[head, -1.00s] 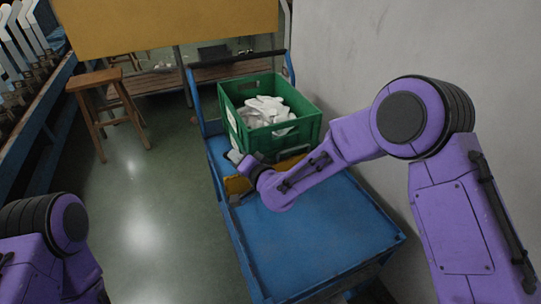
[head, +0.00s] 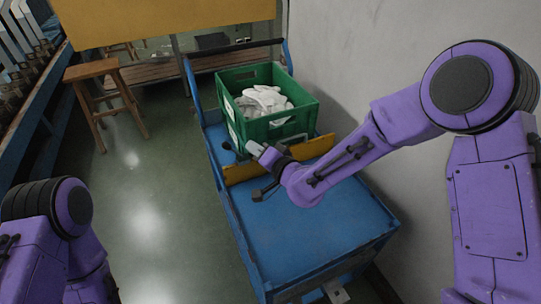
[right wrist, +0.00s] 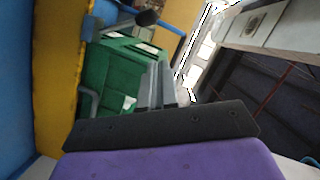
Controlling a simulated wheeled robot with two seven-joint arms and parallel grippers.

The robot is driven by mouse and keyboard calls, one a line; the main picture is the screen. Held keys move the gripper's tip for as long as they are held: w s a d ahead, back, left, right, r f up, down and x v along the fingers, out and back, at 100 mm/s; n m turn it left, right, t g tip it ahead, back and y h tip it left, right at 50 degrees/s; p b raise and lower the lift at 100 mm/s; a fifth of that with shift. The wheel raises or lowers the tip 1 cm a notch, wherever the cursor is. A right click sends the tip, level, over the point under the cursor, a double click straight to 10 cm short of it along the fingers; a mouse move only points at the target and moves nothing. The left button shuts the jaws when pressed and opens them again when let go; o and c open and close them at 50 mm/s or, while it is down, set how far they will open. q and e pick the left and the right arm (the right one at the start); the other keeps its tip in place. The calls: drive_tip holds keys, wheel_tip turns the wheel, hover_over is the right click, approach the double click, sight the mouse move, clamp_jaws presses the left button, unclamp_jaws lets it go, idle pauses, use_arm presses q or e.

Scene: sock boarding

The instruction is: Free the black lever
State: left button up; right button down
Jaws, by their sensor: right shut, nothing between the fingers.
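My right gripper (head: 254,148) is shut and empty at the near left corner of the green crate, just beyond the yellow bar. Its grey fingers (right wrist: 158,85) show in the right wrist view, pointing toward the crate. A black knob (right wrist: 147,18) on a grey rod shows at the top of that view, to the left of the fingers and apart from them. It looks like the black lever. My left gripper is out of view; only part of that arm shows.
The green crate (head: 232,88) holds white cloth pieces (head: 265,101) on the blue cart (head: 310,235). A yellow bar (head: 238,174) lies across the cart before it. A grey wall (head: 350,60) stands close on the right. A wooden stool (head: 92,72) stands left, with open floor between.

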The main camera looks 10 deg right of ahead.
drive_tip(key=v, duration=0.5)
drive_tip(key=shift+s, duration=0.25)
